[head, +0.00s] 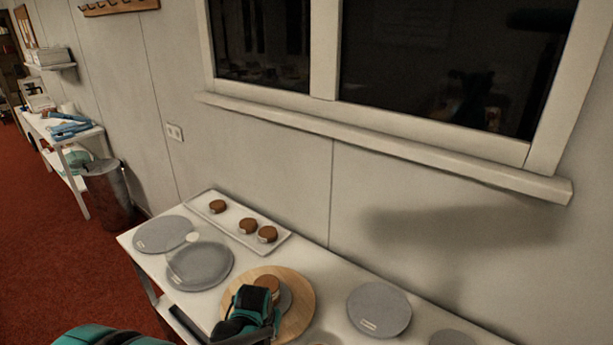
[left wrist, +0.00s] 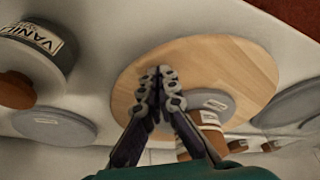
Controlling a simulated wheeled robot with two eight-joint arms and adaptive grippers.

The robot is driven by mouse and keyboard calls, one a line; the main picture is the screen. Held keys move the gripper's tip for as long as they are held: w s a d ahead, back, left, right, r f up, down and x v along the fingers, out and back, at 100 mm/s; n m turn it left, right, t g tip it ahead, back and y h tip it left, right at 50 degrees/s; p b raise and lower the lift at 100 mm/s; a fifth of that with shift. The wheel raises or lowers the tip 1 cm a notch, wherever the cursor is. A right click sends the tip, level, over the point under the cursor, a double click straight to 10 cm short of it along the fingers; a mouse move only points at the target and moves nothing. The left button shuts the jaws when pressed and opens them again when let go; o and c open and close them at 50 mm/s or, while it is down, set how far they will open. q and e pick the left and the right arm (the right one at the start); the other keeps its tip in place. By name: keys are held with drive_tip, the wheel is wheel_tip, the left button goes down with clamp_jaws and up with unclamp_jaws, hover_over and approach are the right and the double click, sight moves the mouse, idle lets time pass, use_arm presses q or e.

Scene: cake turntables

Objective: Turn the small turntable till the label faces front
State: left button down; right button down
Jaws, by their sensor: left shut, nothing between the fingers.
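A round wooden board (head: 301,293) stands near the table's front; it fills the middle of the left wrist view (left wrist: 200,55). A brown cylinder (head: 267,283) with a pale band stands on a grey disc (head: 285,299) at the board; the disc shows a white label in the left wrist view (left wrist: 214,102). My left gripper (left wrist: 158,77) is shut and empty, its tips over the wood beside the disc; contact is unclear. In the head view it partly hides the board. A grey drum labelled VANILLA (left wrist: 62,57) stands beside the board. I cannot tell which piece is the small turntable.
Grey discs lie left (head: 201,267) and right (head: 379,309) of the board on the white table. A white tray (head: 213,198) with three brown pieces stands at the back by the wall.

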use_arm(q)
drive_tip(key=shift+r+p, duration=1.1)
drive_tip(key=shift+r, duration=0.3)
wheel_tip(320, 180, up, 6)
drive_tip(key=p, duration=0.4)
drive_tip(key=a+f+b, duration=0.1)
drive_tip(key=f, duration=0.1)
drive_tip(key=a+f, duration=0.2)
drive_tip(key=a+f+b, duration=0.1)
drive_tip(key=f, duration=0.1)
drive_tip(key=shift+a+f+b, duration=0.15)
drive_tip(key=shift+f+b, duration=0.15)
drive_tip(key=shift+b, duration=0.05)
drive_tip(key=shift+f+b, duration=0.5)
drive_tip(key=shift+f, duration=0.05)
